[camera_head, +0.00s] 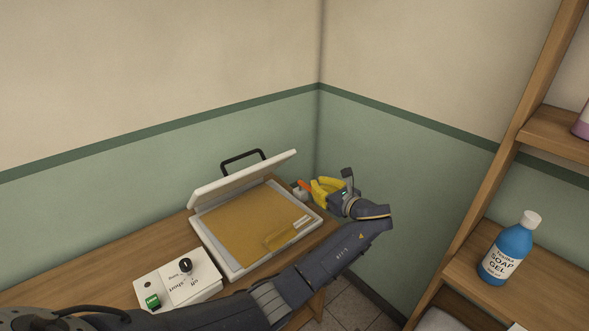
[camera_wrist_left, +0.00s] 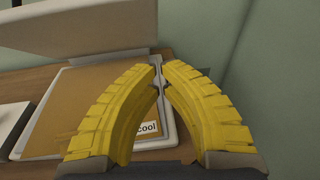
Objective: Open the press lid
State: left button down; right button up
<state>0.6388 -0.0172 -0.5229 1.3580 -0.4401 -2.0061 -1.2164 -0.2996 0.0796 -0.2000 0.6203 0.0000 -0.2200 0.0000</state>
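The press (camera_head: 232,272) is a flat white unit with a tan plate inside its frame. Its white lid (camera_head: 243,180) stands raised at the back, tilted up off the base, with a black handle (camera_head: 242,155) on its far side. In the left wrist view the lid (camera_wrist_left: 75,35) shows as a pale panel at the upper left. My left gripper (camera_head: 316,190), with yellow fingers, is beside the press's right end, apart from the lid. Its fingertips (camera_wrist_left: 161,66) meet or nearly meet, with nothing clearly held between them. My right gripper is not in view.
A white control box (camera_head: 178,283) with a black knob and green switch stands left of the press on the wooden table (camera_head: 110,270). Walls close off the corner behind. A wooden shelf at right holds a blue soap gel bottle (camera_head: 507,250).

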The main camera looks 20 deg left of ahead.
pick_arm(q)
jog(key=s+y, duration=0.2)
jog(key=s, duration=0.3)
jog(key=w+a+r, duration=0.1)
jog(key=w+a, duration=0.1)
jog(key=a, duration=0.3)
jog(key=w+a+r, duration=0.2)
jog(key=w+a, duration=0.1)
jog(key=a, duration=0.3)
jog(key=shift+r+n, duration=0.3)
